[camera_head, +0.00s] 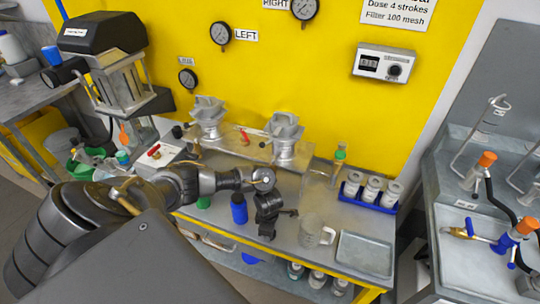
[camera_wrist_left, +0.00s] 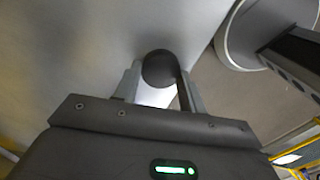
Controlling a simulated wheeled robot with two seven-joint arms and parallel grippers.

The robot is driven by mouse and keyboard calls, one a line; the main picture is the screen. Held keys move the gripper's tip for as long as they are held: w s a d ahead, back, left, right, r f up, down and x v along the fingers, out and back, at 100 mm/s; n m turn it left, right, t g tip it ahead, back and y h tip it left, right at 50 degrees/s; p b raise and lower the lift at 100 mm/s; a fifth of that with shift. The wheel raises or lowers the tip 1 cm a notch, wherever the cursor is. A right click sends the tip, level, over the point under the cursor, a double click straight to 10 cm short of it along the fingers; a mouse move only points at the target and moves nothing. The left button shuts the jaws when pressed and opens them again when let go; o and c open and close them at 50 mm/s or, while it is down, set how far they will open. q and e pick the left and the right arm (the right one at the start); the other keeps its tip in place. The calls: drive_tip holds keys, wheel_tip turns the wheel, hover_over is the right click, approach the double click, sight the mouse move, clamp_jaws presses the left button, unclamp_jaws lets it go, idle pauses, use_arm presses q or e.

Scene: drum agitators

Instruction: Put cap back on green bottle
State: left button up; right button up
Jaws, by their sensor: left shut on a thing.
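My left gripper (camera_head: 267,232) points down over the front of the metal bench, just right of a blue bottle (camera_head: 239,209). In the left wrist view my left gripper (camera_wrist_left: 158,88) is shut on a dark round thing (camera_wrist_left: 159,68), which looks like a black cap. It cannot be made out clearly in the head view. A green thing (camera_head: 203,202), possibly the green bottle, shows below my left forearm, which hides most of it. My right gripper is out of view.
A clear beaker (camera_head: 312,232) stands close right of my left gripper, with a shallow metal tray (camera_head: 364,256) beyond it. A blue rack (camera_head: 369,200) holds several white-lidded jars. Two metal funnel-topped fittings (camera_head: 207,118) (camera_head: 284,140) stand at the back.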

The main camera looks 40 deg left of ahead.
use_arm(q)
drive_tip(key=shift+c, duration=0.2)
drive_tip(key=shift+r, duration=0.5)
drive_tip(key=r, duration=0.1)
drive_tip(key=d+r, duration=0.1)
drive_tip(key=r, duration=0.2)
drive_tip(key=shift+s+d+r, duration=0.1)
drive_tip(key=shift+s+d, duration=0.15)
drive_tip(key=shift+s, duration=0.15)
drive_tip(key=s+d+r+p, duration=0.3)
drive_tip(key=s+d+r, duration=0.4)
drive_tip(key=d, duration=0.3)
drive_tip(key=shift+s+r, duration=0.2)
drive_tip(key=shift+r, duration=0.2)
drive_tip(key=shift+w, duration=0.1)
